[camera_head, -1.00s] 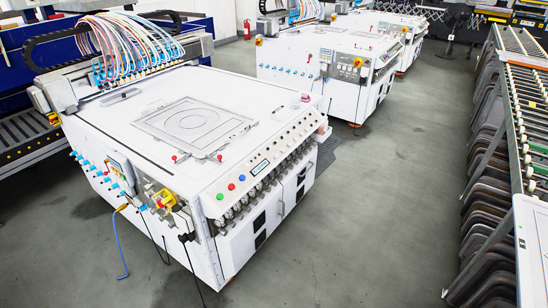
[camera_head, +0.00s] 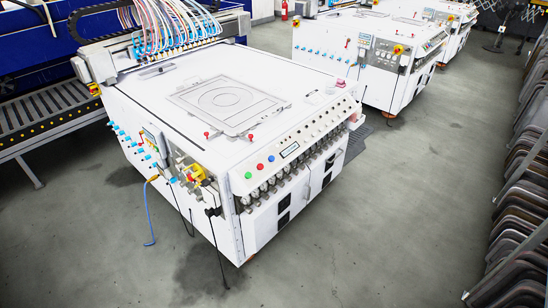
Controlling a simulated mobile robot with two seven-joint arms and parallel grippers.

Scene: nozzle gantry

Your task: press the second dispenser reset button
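The nearest white dispensing machine (camera_head: 150,98) stands left of centre in the head view. Its sloped front panel (camera_head: 315,130) carries a row of small round knobs or buttons and a small display (camera_head: 289,149). Below the panel is a row of gauge-like fittings (camera_head: 290,177). Which control is the second dispenser reset button cannot be told at this size. Neither of my grippers is in view.
More white machines (camera_head: 372,62) stand behind to the right. A rack of dark curved pieces (camera_head: 525,190) lines the right edge. A blue hose (camera_head: 148,215) and dark cables hang to the floor at the machine's left corner. The grey floor (camera_head: 390,210) in front is clear.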

